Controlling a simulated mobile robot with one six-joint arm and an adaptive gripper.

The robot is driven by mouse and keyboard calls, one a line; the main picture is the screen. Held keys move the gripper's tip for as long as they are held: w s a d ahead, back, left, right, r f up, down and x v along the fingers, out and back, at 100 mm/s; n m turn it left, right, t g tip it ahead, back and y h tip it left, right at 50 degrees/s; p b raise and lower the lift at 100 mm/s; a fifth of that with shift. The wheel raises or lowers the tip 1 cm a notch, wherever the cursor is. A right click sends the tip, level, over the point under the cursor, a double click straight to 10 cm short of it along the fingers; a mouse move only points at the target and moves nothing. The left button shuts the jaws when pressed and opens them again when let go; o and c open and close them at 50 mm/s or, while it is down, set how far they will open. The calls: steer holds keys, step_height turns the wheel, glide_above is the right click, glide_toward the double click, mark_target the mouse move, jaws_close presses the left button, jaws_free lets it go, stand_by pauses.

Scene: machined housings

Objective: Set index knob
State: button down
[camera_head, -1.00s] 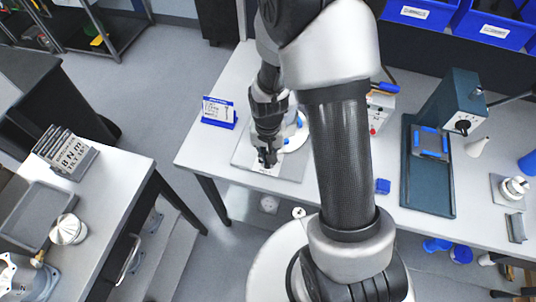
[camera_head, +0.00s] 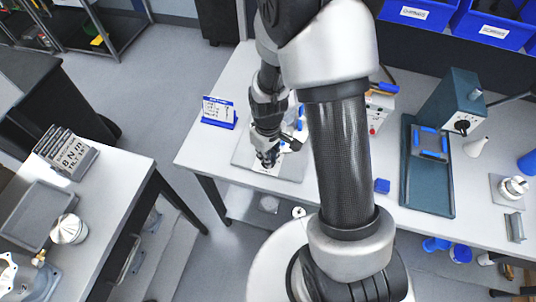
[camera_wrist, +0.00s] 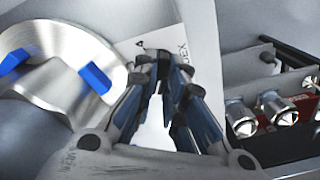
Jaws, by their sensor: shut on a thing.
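My gripper (camera_head: 267,161) points down at the front part of a grey plate (camera_head: 295,172) on the long bench. In the wrist view its fingers (camera_wrist: 164,68) close together over a white label with the letters "DEX" showing. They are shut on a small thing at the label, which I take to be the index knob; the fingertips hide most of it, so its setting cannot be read. A round silver fixture (camera_wrist: 40,65) with blue pads (camera_wrist: 95,78) sits left of the fingers in the wrist view. My arm mostly hides it in the head view.
A blue-framed sign (camera_head: 219,112) stands left of the plate. In the wrist view, silver fittings (camera_wrist: 275,108) sit close to the right of the fingers. The bench's front edge is close to the plate.

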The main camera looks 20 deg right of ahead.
steer(key=shift+n, duration=0.6)
steer(key=c, duration=1.7)
jaws_free()
steer(key=shift+o, duration=0.2)
steer(key=shift+r, duration=4)
steer(key=shift+r, duration=0.1)
